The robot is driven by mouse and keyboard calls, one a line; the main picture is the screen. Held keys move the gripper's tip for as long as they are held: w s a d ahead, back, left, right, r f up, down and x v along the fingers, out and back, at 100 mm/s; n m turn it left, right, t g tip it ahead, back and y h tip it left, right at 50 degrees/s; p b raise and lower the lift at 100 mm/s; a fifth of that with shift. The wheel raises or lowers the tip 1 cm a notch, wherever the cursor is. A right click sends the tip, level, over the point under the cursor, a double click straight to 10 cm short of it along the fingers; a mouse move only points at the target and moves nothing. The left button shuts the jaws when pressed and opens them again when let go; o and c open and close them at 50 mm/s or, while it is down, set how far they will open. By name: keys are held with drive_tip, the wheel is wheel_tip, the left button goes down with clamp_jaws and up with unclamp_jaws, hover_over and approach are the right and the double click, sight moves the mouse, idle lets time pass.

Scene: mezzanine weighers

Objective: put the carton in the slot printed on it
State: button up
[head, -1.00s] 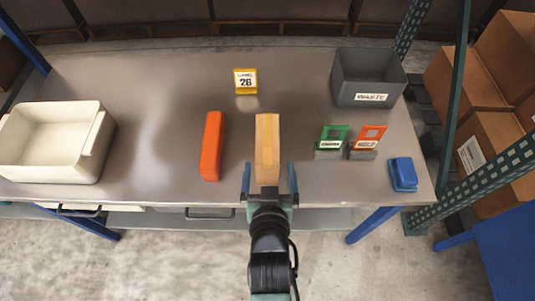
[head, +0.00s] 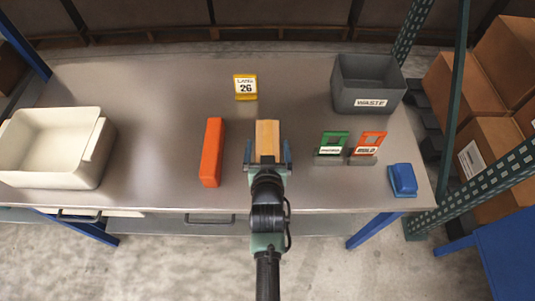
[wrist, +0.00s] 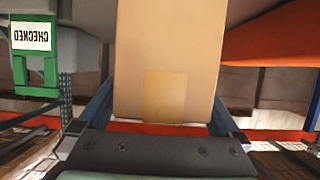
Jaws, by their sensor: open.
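The tan carton (head: 267,136) stands near the table's front middle, with a paler tape strip along its top. My gripper (head: 268,154) is open, with one finger on each side of the carton's near part. In the wrist view the carton (wrist: 168,50) fills the middle between the two fingers; whether they touch it I cannot tell. No print is readable on the visible faces. A green tag holder (head: 333,142) and an orange one (head: 368,143) stand to the right. The green one reads "CHECKED" mirrored in the wrist view (wrist: 33,60).
An orange-red block (head: 212,152) lies left of the carton. A yellow sign (head: 245,87) reading 26 stands behind. A white tub (head: 101,125) is at left, a grey WASTE bin (head: 342,92) at back right, a blue object (head: 403,178) at front right. Between sign and bin the table is bare.

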drive_tip(key=shift+w+f, duration=0.1)
drive_tip(key=shift+w, duration=0.2)
drive_tip(key=shift+c, duration=0.2)
clamp_jaws()
